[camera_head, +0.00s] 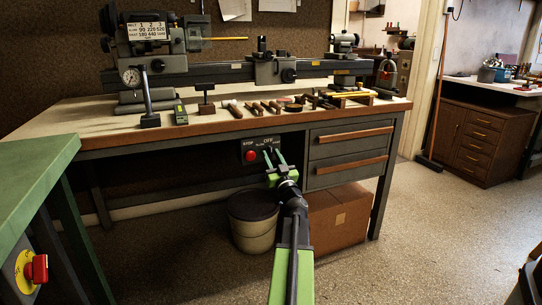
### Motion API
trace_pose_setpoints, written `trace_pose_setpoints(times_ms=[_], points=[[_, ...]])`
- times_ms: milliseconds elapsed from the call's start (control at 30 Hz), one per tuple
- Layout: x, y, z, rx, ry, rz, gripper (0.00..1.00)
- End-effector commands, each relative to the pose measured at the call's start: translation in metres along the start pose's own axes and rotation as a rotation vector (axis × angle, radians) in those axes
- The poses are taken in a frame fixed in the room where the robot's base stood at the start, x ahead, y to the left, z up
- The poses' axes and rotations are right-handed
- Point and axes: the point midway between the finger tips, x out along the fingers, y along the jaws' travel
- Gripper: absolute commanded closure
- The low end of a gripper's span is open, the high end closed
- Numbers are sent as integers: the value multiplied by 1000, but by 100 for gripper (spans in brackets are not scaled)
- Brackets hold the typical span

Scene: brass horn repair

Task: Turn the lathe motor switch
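The lathe (190,62) stands on the workbench. Its dark switch panel (243,143) hangs under the front edge, left of the drawers, with a red stop button (250,156) and an "OFF" label at the top. My gripper (272,152) is in front of the right part of this panel. Its two thin green fingers point up at the panel with a gap between them. The switch knob is small and largely hidden around the fingertips. I cannot tell whether the fingers touch it.
A lidded bucket (253,231) and a cardboard box (338,217) stand under the bench. Several hand tools (265,107) lie along the bench front. The floor (425,240) at right is clear.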

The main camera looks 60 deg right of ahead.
Motion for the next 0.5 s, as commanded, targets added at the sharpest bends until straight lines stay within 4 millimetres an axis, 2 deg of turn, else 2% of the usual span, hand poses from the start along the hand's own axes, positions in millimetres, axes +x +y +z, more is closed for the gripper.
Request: trace_pose_setpoints(times_ms=[33,300,500], points=[[0,0,0,0,0,0,65],[0,1,0,-1,0,1,100],[-1,2,0,-1,0,2,100]])
